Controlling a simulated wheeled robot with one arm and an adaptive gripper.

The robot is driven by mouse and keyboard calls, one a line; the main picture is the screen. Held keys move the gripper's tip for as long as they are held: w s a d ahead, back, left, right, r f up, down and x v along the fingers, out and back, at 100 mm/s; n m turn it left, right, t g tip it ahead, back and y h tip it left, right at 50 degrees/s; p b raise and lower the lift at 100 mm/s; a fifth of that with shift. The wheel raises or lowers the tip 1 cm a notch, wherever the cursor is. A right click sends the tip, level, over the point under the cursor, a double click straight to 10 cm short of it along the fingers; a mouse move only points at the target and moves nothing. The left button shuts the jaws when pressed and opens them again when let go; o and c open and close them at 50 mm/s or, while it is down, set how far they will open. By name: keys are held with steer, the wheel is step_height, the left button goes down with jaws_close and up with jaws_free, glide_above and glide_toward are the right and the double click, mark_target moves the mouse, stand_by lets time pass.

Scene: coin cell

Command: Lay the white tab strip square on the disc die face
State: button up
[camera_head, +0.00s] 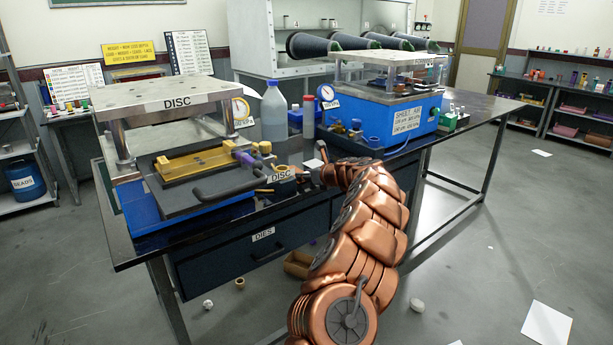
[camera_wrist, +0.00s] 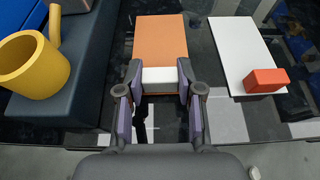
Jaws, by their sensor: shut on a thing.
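In the wrist view my gripper (camera_wrist: 160,84) is shut on a small white strip (camera_wrist: 162,74), held crosswise between the two fingers. The strip overlaps the near end of a flat orange plate (camera_wrist: 161,35); I cannot tell whether it touches it. I cannot tell which surface is the disc die face. My copper-coloured arm hides part of the bench front.
In the wrist view a white plate (camera_wrist: 238,52) with a red block (camera_wrist: 265,81) lies right, and a yellow cup (camera_wrist: 33,66) stands left.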

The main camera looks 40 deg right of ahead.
steer(key=shift+f, duration=0.15)
steer(key=o, duration=0.9)
steer(key=shift+o, duration=0.2)
steer(key=shift+s+r, duration=0.1)
steer(key=shift+r, duration=0.1)
steer(key=shift+v, duration=0.95)
steer(key=v, duration=1)
